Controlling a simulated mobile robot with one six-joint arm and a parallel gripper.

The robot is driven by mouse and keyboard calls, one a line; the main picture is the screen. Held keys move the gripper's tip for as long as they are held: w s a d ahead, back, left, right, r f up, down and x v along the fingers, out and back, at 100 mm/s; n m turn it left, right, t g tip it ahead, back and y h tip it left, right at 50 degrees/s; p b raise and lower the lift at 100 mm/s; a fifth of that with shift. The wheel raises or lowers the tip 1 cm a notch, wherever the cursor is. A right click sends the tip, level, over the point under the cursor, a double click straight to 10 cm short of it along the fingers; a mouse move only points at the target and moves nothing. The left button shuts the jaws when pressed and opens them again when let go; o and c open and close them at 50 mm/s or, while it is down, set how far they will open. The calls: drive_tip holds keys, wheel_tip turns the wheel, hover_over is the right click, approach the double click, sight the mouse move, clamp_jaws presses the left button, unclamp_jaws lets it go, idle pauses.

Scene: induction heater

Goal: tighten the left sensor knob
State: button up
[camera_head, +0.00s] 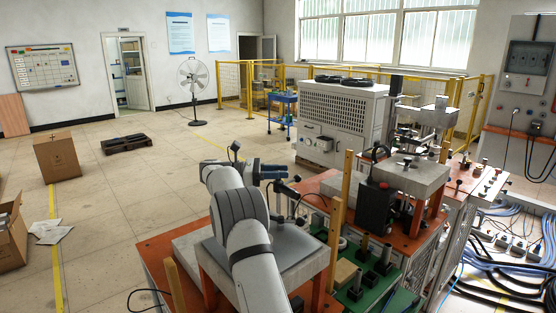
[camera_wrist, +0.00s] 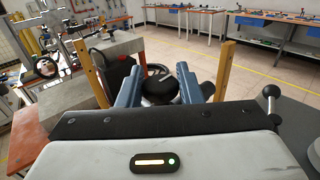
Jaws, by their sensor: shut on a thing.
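A black round knob (camera_wrist: 160,90) with a light mark on top shows between the two blue fingers of my gripper (camera_wrist: 158,78) in the wrist view. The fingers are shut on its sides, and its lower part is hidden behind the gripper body. In the head view my gripper (camera_head: 284,178) is over the orange and grey bench, beside a yellow post. My own arm covers part of the bench there, and the held knob is hard to make out in that view.
Yellow posts (camera_head: 336,232) stand close to my gripper on the bench. A black box (camera_head: 377,207) with a red button is to the right, near a raised grey block (camera_head: 412,174). Black fixtures (camera_head: 355,287) stand on a green plate. Open floor (camera_head: 110,210) lies left.

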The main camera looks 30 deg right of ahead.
drive_tip(key=shift+r+m+g+y+p, duration=0.35)
drive_tip(key=shift+g+p, duration=0.25)
drive_tip(key=shift+p, duration=0.5)
drive_tip(key=shift+f+m+g+y+p, duration=0.25)
drive_tip(key=shift+m+g+p, duration=0.1)
drive_tip(key=shift+p, duration=0.4)
drive_tip(key=o, duration=1)
drive_tip(key=shift+f, duration=0.1)
drive_tip(key=shift+c, duration=0.2)
wheel_tip(320, 180, up, 10)
drive_tip(key=p, duration=0.8)
